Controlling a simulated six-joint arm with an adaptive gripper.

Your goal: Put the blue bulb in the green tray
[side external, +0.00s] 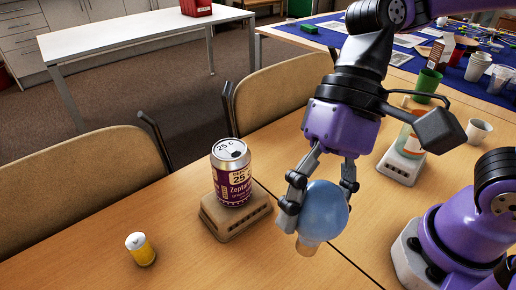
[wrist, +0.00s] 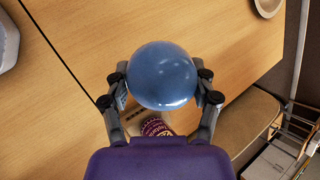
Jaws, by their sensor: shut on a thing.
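The blue bulb (side external: 324,208) has a round blue glass and a pale tan base that points down in the side view. My gripper (side external: 318,198) is shut on it, with one finger on each side of the glass. The bulb is held above the wooden table, to the right of a purple can. In the wrist view the round blue top of the bulb (wrist: 163,72) sits between the fingertips of my gripper (wrist: 160,90), and its base is hidden. I cannot make out a green tray in either view.
The purple can (side external: 232,172) stands on a tan block (side external: 237,216). A small yellow container (side external: 140,248) with a white top stands at front left. A green cup (side external: 428,84) and a white cup (side external: 478,131) stand behind my arm. Chairs line the table's far edge.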

